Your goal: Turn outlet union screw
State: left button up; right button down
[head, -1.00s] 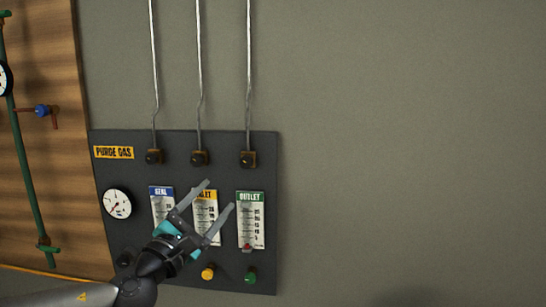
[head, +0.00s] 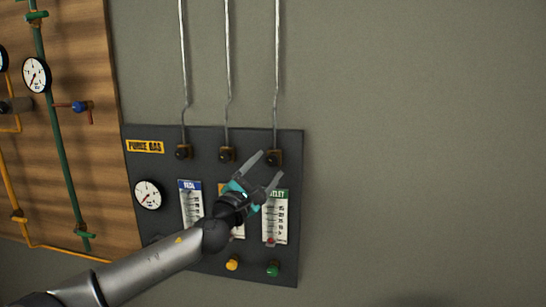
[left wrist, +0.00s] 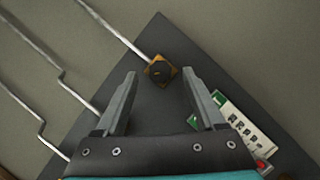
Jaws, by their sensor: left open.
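My right gripper is not in view.
The dark purge gas panel (head: 288,262) carries two more union screws (head: 183,152), a round dial (head: 148,194), a yellow knob (head: 232,264) and a green knob (head: 273,270). A wooden board (head: 90,200) with pipes stands left. The wall at right is bare.

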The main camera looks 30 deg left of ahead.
aim_at(272, 162)
pick_arm(q)
jog(key=shift+x, duration=1.9)
grip_shut()
